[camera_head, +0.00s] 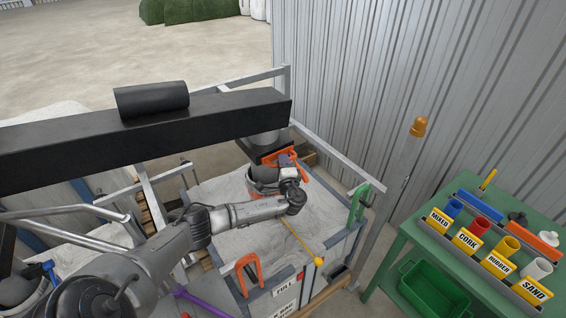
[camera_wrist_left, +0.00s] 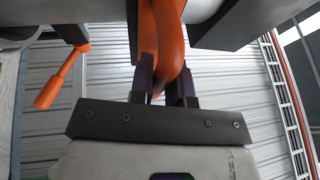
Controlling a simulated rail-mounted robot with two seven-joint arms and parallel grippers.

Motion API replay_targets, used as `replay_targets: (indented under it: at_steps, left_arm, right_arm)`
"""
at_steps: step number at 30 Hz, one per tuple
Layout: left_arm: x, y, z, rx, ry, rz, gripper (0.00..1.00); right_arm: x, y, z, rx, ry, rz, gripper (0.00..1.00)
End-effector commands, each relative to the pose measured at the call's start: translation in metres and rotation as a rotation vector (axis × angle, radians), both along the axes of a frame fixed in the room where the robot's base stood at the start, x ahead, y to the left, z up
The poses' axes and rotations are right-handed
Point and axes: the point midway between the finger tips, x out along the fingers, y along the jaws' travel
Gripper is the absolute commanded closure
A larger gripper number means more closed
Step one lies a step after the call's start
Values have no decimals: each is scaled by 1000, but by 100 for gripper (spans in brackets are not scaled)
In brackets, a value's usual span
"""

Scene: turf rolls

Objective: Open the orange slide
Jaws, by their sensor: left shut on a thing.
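The orange slide shows as an orange handle (camera_head: 298,168) under the dark end of the overhead beam, above the bin. In the left wrist view it is a curved orange bar (camera_wrist_left: 170,45) running up between my fingers. My left gripper (camera_head: 284,160) reaches in from the lower left. Its dark fingers (camera_wrist_left: 165,80) are closed around the orange bar. The gripper and wrist hide part of the handle in the head view. I cannot tell how far the slide is open. My right gripper is in neither view.
Below is a bin of pale material (camera_head: 232,200) with an orange clamp-like handle (camera_head: 247,268) and a green one (camera_head: 361,198) on its rim. A black beam (camera_head: 60,140) spans above. A green table (camera_head: 420,235) with labelled cups stands right. An orange-tipped lever (camera_wrist_left: 50,92) hangs left.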

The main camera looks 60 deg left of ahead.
Motion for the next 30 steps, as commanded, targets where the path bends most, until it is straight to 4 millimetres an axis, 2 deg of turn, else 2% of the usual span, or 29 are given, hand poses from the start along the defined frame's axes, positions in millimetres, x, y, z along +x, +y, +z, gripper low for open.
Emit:
replay_targets:
  at_steps: [2, 9, 12, 15, 19, 27, 28, 30]
  left_arm:
    - [1, -11, 0, -3, 1, -3, 100]
    - [5, -75, 0, -4, -1, -4, 100]
    - [6, -96, 0, -4, -1, -4, 100]
    - [6, -109, 0, -2, -1, -3, 100]
    - [7, -115, 0, -1, 0, -2, 100]
    - [7, -115, 0, 0, 1, -3, 100]
    - [7, -115, 0, 0, 0, -2, 80]
    - [7, -115, 0, 0, 0, -2, 74]
  right_arm:
    - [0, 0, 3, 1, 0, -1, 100]
    - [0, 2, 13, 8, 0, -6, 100]
    - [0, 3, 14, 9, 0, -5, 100]
    - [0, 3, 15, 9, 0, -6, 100]
    - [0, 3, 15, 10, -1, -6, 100]
    - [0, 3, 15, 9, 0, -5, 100]
    - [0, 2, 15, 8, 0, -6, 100]
    - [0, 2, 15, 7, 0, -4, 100]
